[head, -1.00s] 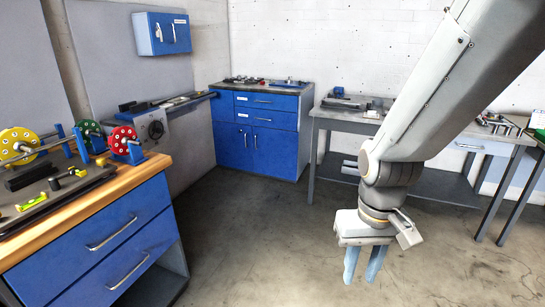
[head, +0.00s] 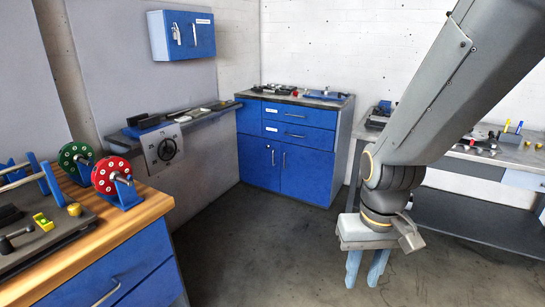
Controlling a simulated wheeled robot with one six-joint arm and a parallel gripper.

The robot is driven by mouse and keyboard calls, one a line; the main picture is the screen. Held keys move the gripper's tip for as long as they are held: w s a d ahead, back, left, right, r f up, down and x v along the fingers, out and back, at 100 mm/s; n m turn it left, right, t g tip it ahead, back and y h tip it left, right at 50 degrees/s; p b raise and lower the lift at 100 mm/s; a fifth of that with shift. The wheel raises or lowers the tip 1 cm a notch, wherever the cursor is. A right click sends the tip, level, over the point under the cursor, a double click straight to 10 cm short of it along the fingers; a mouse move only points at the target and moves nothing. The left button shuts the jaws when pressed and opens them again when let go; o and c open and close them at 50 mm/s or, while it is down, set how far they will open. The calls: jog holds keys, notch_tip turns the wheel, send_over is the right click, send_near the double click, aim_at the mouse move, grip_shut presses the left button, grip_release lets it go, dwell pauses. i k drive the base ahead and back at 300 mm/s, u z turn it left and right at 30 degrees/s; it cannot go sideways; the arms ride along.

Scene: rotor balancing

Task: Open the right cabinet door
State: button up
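A blue wall cabinet (head: 182,36) hangs at the upper left with two upright handles near the middle of its front; its right door (head: 204,38) looks shut. A blue floor cabinet (head: 344,130) stands in the back corner, with drawers above two lower doors; its right lower door (head: 308,178) is also shut. The frames do not tell which cabinet is meant. My gripper (head: 366,272) points down over the floor at the right, nearer to me than both cabinets and touching neither. Its two pale blue fingers are apart with nothing between them.
A wood-topped bench (head: 150,208) with red and green wheels stands at the left front. A shelf with a dial panel (head: 163,147) lies below the wall cabinet. A grey table (head: 520,150) with small parts is at the right. The middle floor is clear.

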aim_at(307, 173)
jog(key=z, duration=0.1)
jog(key=i, duration=2.85)
jog(key=z, duration=0.25)
